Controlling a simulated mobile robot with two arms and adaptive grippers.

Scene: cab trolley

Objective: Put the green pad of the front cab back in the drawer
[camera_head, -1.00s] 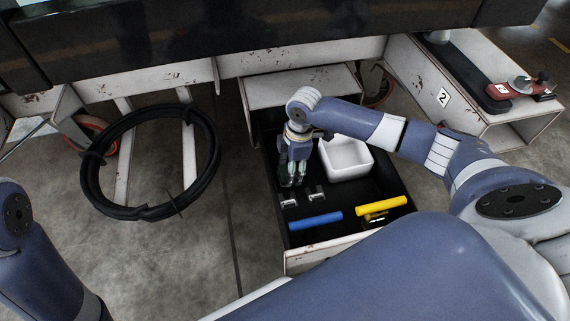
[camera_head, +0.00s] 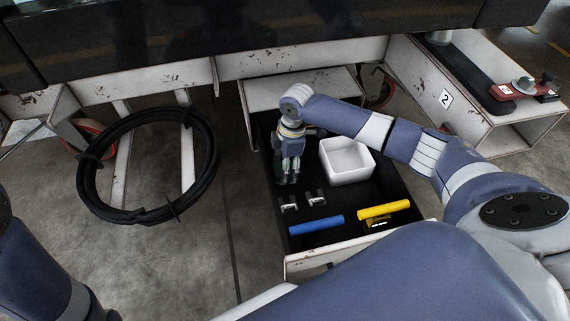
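The open drawer (camera_head: 300,262) stands out from under the bench, with a dark inside. My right gripper (camera_head: 288,180) points down over the left back part of the drawer, left of a white bin. Its fingers look close together, but I cannot tell if they are shut or hold something. A faint greenish tint shows at the fingertips; I cannot make out the green pad for certain. My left arm shows only at the lower left edge, and its gripper is out of view.
In the drawer are the white bin (camera_head: 347,161), two small metal pieces (camera_head: 289,204), a blue cylinder (camera_head: 317,225) and a yellow cylinder (camera_head: 384,209). A red tool (camera_head: 528,90) lies on the right cab numbered 2.

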